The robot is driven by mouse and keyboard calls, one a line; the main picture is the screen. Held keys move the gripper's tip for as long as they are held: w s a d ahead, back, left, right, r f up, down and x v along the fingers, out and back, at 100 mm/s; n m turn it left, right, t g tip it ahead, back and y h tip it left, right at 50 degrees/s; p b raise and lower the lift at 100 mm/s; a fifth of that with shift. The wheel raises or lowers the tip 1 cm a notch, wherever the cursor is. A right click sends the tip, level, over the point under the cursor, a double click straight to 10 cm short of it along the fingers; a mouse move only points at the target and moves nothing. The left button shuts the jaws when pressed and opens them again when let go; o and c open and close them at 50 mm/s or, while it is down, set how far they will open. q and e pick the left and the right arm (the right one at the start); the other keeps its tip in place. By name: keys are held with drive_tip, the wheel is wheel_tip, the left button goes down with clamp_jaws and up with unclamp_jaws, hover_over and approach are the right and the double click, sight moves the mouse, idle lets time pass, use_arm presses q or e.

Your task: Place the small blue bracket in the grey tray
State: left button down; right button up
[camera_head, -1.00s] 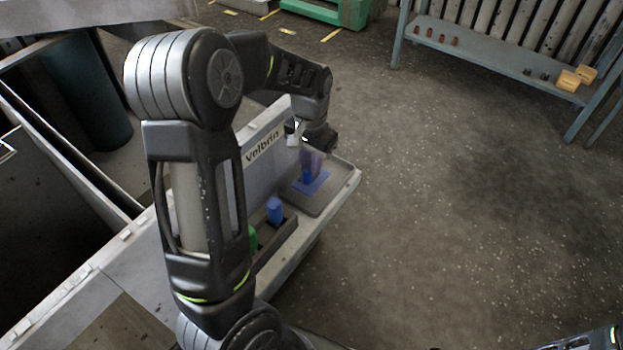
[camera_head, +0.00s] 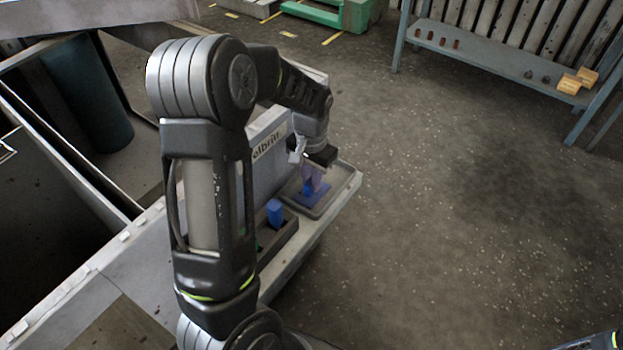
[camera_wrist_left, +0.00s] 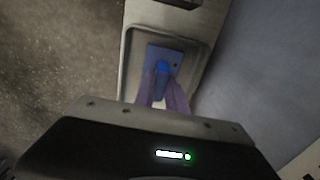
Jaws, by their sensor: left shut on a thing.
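The small blue bracket (camera_head: 313,196) has a flat plate and an upright part. My left gripper (camera_head: 313,176) points down and is shut on the upright part; its purplish fingers (camera_wrist_left: 162,92) also show in the wrist view. The bracket plate (camera_wrist_left: 153,54) lies within the outline of the grey tray (camera_wrist_left: 127,72), inside its raised rim. The tray (camera_head: 346,183) sits at the right end of the bench in the head view. I cannot tell whether the plate touches the tray floor. My right gripper is not in view.
Beside the tray, a dark holder (camera_head: 284,237) contains another blue part (camera_head: 275,211); a green part is mostly hidden behind my arm. A lettered light grey panel (camera_head: 268,138) stands behind the tray. Open floor lies to the right, with a blue-grey rack (camera_head: 490,62) at the back.

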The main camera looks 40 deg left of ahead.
use_arm(q)
drive_tip(key=c, duration=1.4)
unclamp_jaws()
drive_tip(key=shift+f, duration=0.15)
drive_tip(key=shift+o, duration=0.2)
drive_tip(key=shift+r, duration=0.45)
wheel_tip(320, 180, up, 12)
drive_tip(key=p, duration=0.2)
drive_tip(key=shift+f, duration=0.25)
